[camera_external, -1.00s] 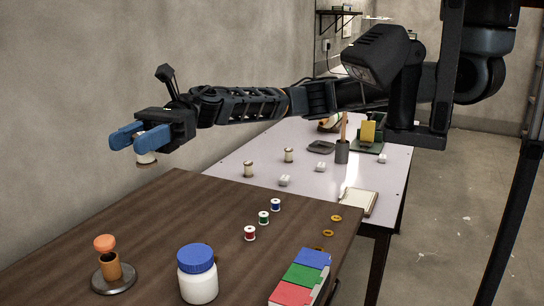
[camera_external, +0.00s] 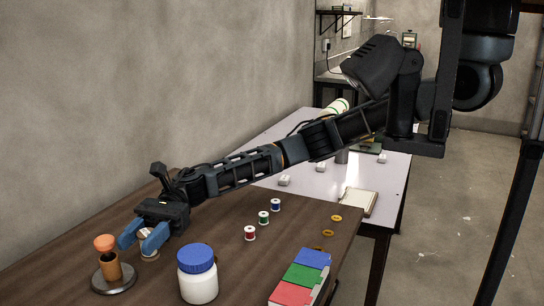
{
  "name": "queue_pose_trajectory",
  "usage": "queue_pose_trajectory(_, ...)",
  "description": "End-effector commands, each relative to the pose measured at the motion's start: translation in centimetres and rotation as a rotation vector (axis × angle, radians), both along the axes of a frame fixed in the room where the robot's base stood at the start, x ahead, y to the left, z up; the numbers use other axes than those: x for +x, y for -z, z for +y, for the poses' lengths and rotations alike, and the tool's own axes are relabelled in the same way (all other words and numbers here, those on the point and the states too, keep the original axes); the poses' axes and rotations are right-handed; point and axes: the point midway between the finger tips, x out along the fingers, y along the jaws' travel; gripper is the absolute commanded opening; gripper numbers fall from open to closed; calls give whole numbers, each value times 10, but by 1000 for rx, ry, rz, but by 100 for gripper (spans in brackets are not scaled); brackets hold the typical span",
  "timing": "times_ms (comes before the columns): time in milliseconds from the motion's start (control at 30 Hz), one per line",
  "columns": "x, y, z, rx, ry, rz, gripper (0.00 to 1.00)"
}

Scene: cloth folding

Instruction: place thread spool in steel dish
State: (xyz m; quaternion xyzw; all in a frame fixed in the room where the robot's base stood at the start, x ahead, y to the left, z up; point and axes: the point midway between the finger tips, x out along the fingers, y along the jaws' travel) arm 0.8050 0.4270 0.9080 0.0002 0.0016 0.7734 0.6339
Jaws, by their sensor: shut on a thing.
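A round grey metallic dish or base (camera_external: 126,284) lies just left of and nearer than the spool. A brown cylinder with an orange rounded top (camera_external: 107,262) stands on it. The gripper is beside this dish, not over it.
A white jar with a blue lid (camera_external: 198,276) stands right of the gripper. Red (camera_external: 250,233), green (camera_external: 263,217) and blue (camera_external: 275,204) spools stand farther back. Coloured boxes (camera_external: 302,277) lie near the table's right edge. My arm covers part of the pale table (camera_external: 310,180).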

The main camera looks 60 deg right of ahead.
Motion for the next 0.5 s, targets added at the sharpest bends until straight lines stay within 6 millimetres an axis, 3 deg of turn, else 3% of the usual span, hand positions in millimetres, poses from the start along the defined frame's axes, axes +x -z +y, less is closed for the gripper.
queue_pose_trajectory(200, 1, 15, 25, 0, 1, 1, 12)
queue_pose_trajectory(333, 1, 23, 28, 0, 2, 1, 12)
queue_pose_trajectory(500, 1, 48, 28, -1, 2, 2, 12)
